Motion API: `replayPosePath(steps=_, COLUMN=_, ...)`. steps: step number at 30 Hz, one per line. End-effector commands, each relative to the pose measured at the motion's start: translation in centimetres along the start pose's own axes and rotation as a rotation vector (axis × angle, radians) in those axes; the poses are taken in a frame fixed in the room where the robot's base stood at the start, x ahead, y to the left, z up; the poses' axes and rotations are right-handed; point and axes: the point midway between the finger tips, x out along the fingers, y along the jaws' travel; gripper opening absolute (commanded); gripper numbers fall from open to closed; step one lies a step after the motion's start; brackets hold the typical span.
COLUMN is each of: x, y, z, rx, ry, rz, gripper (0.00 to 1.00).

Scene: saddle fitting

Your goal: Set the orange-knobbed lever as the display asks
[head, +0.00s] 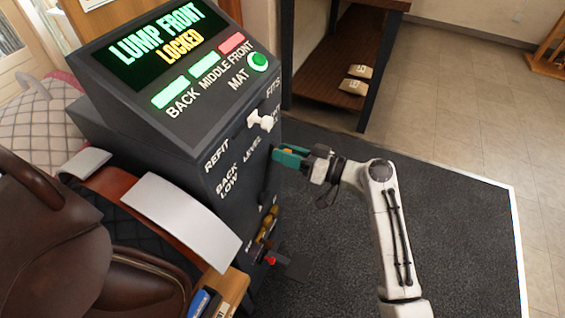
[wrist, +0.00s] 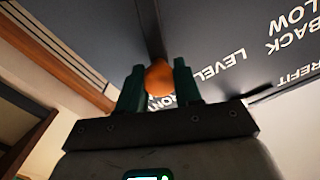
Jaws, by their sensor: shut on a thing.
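The display (head: 160,45) on the dark console reads "LUMP FRONT" in green and "LOCKED" in yellow. My gripper (head: 288,157) is shut on the knob at the console's right side, near the "LEVEL" label. The "BACK LOW" label (head: 228,180) is to the left of it. The label at the other end is mostly hidden. The lever's arm is mostly hidden by the fingers.
A white handle (head: 260,121) sticks out above my gripper, between "REFIT" and "FITS". The "BACK" and "MIDDLE" lights are green, the "FRONT" light (head: 232,43) red, and the round "MAT" light (head: 257,62) green. A brown saddle (head: 50,220) is at left. Dark mat lies right.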

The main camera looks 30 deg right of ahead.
Motion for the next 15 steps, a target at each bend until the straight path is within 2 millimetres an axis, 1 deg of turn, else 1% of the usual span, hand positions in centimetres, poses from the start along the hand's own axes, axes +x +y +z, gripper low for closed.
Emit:
replayPosePath(steps=1, x=0.02, y=0.27, z=-0.25, rx=0.008, ry=0.005, rz=0.004, gripper=0.00)
replayPosePath(steps=9, x=-0.01, y=0.36, z=-0.38, rx=0.012, ry=0.007, rz=0.007, gripper=0.00)
replayPosePath(steps=10, x=-0.01, y=0.37, z=-0.39, rx=0.012, ry=0.007, rz=0.007, gripper=0.35)
replayPosePath(steps=15, x=-0.02, y=0.34, z=-0.37, rx=0.011, ry=0.007, rz=0.006, gripper=0.51)
